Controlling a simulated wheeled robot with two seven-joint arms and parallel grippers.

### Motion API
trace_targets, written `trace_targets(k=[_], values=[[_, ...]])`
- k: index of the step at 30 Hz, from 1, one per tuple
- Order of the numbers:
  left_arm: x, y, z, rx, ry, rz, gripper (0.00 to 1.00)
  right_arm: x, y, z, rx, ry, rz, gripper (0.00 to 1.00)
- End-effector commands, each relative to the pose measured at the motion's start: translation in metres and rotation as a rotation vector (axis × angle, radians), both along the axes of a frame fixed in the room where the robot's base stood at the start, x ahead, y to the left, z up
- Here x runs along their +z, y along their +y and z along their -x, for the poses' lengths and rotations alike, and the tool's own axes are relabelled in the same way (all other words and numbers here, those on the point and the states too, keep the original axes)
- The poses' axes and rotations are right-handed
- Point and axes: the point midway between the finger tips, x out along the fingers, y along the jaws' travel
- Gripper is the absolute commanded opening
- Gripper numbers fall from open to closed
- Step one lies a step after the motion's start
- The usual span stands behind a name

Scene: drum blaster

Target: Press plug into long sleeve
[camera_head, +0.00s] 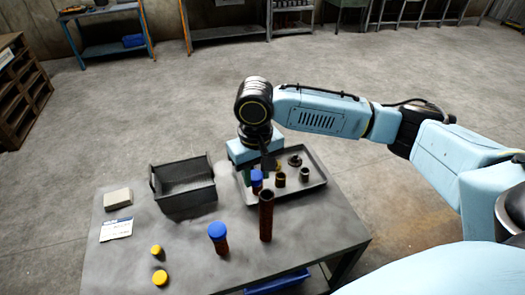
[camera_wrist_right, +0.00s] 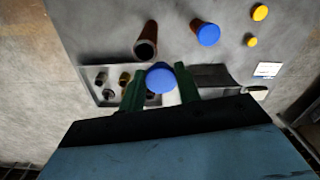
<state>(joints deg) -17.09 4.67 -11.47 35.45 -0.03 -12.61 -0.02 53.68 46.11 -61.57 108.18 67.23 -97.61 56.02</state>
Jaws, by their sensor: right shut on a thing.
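The long sleeve (camera_head: 266,216) is a tall dark brown tube standing upright on the table; its open end faces up, and it also shows in the right wrist view (camera_wrist_right: 147,40). My right gripper (camera_head: 257,176) is shut on a blue-topped plug (camera_head: 257,176), which shows between the green fingers in the right wrist view (camera_wrist_right: 160,77). In the head view the plug is just left of and behind the sleeve's top, apart from it, over the tray's front-left edge. Its lower part is hidden in the wrist view. My left gripper is not in view.
A tray (camera_head: 310,186) with several small cylindrical parts lies behind the sleeve. A grey bin (camera_head: 187,197) stands left of it. A blue-capped brown tube (camera_head: 218,236) and two yellow-capped pieces (camera_head: 160,278) stand at front left. A white card (camera_head: 116,229) and a pale block (camera_head: 118,199) lie left.

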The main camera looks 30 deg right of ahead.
Motion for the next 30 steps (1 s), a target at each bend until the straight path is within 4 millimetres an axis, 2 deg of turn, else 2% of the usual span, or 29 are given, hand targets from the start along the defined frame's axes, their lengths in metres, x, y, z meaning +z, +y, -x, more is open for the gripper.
trace_targets(k=[1, 3, 7, 11, 20, 30], values=[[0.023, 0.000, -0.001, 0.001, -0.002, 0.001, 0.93, 0.012, -0.005, 0.003, -0.004, 0.003, 0.003, 0.11], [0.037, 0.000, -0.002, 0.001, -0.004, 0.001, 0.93, 0.015, -0.010, 0.005, -0.004, 0.003, 0.003, 0.11], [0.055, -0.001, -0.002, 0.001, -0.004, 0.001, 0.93, 0.017, -0.019, 0.008, -0.009, 0.000, 0.005, 0.11], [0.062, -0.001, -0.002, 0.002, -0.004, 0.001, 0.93, 0.016, -0.023, 0.011, -0.008, -0.001, 0.005, 0.11], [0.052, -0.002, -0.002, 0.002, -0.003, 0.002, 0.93, 0.007, -0.024, 0.011, -0.008, -0.002, 0.006, 0.11], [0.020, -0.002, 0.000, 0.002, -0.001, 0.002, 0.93, -0.014, -0.025, 0.011, -0.009, -0.003, 0.007, 0.11]])
